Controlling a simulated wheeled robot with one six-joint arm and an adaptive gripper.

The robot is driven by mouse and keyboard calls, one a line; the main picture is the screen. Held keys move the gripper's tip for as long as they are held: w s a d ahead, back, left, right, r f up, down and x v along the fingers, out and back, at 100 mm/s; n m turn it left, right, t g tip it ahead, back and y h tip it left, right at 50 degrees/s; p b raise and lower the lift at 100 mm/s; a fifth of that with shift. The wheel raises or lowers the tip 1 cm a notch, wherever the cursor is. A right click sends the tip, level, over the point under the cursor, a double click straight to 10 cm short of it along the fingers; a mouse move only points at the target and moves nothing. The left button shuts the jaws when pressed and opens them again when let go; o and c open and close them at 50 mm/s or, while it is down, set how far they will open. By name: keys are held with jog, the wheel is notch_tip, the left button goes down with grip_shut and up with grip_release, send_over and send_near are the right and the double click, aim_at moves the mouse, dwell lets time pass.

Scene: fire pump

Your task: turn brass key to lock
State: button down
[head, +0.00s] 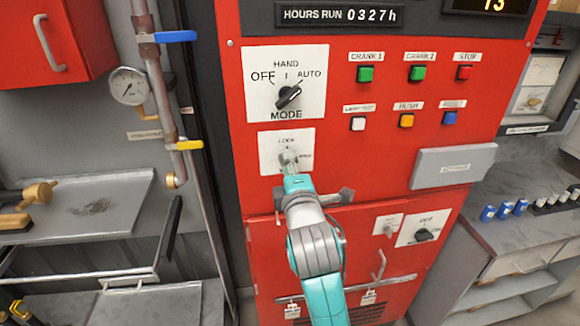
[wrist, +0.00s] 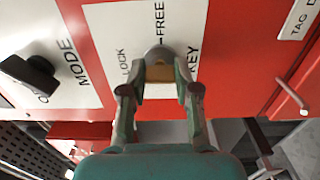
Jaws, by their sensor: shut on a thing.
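The brass key (wrist: 160,74) shows as a yellow-brown block between my fingertips in the wrist view, at a round grey lock face on a white plate (wrist: 117,20). The plate reads LOCK, FREE and KEY. In the wrist view FREE is above the key and LOCK to its left. My gripper (wrist: 160,88) is shut on the key. In the head view my gripper (head: 290,160) reaches up to the same plate (head: 268,158), below the MODE plate. It hides the key there, and I cannot tell the key's exact angle.
The black MODE knob (head: 289,97) is just above the key plate. Push buttons (head: 407,120) and a grey box (head: 453,166) are to the right on the red cabinet. A pipe with a blue-handled valve (head: 185,145) stands to the left.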

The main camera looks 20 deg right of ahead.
dwell(0.4)
jog(key=c, duration=0.8)
grip_release()
jog(key=shift+c, duration=0.2)
jog(key=s+a, duration=0.1)
jog(key=s, duration=0.6)
jog(key=shift+s+a, duration=0.15)
jog(key=shift+s, duration=0.05)
